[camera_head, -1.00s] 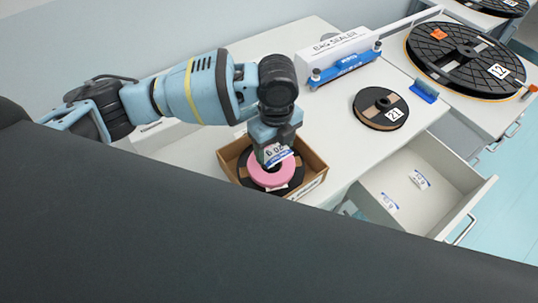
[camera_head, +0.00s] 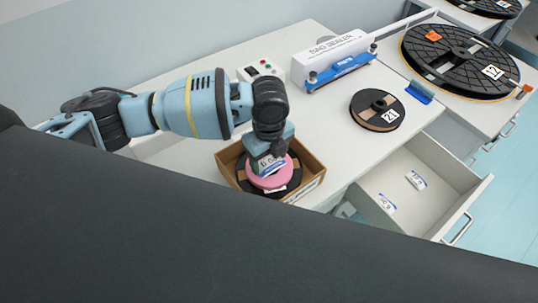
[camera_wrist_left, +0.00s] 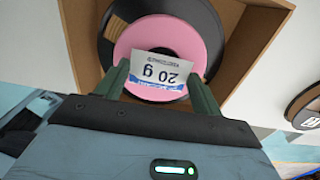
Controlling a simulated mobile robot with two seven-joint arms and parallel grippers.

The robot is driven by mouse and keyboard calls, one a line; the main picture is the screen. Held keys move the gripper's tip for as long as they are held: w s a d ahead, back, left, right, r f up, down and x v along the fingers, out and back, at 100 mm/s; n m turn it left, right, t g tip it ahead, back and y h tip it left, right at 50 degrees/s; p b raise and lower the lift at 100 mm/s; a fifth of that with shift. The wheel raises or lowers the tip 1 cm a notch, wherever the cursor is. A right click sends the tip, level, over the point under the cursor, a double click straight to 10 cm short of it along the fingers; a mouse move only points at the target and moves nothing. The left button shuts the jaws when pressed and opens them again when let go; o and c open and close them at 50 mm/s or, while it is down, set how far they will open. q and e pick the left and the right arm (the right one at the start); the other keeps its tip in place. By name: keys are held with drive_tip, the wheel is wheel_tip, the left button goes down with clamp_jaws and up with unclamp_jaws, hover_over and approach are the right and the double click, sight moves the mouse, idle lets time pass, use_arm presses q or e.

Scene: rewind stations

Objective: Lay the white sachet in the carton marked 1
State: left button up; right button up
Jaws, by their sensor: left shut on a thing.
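My left gripper (camera_head: 268,158) is shut on a white sachet (camera_head: 271,166) with a blue band. The mark on the carton's front is too small to read. My right gripper is not in view.
A bag sealer (camera_head: 335,60), a reel marked 21 (camera_head: 378,108), a blue block (camera_head: 420,92) and a large reel (camera_head: 455,60) stand behind.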

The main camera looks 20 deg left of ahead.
sight(269, 162)
use_arm(q)
drive_tip(key=shift+f, duration=0.2)
drive_tip(key=o, duration=0.9)
drive_tip(key=shift+o, duration=0.2)
wheel_tip(269, 162, up, 13)
drive_tip(key=shift+f, duration=0.15)
